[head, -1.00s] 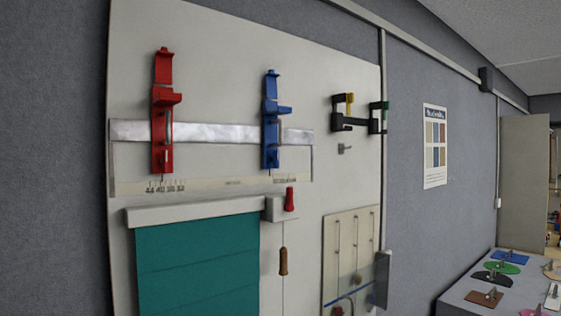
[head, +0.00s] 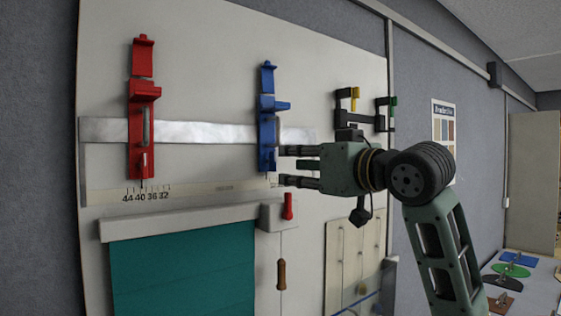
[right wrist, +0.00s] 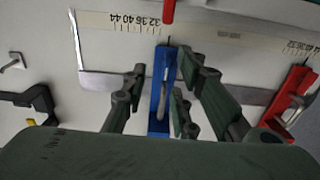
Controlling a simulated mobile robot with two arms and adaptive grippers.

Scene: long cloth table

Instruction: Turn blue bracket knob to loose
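The blue bracket (head: 267,104) sits upright on the light wall panel, across a silvery metal strip (head: 210,134). In the right wrist view the blue bracket (right wrist: 158,118) shows between my fingers, with a thin grey lever on it. Its knob I cannot pick out clearly; the lower part lies close to my fingertips. My right gripper (head: 283,166) comes in from the right, fingers apart, tips just right of the bracket's lower end. In the right wrist view the gripper (right wrist: 160,92) is open and empty. I cannot tell whether it touches. My left gripper is not in view.
A similar red bracket (head: 143,110) is on the strip to the left. A number scale (head: 147,192) runs below. A white box with a red handle (head: 288,206) is just under my fingers. Black hooks (head: 347,112) with yellow and green parts are at the upper right.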

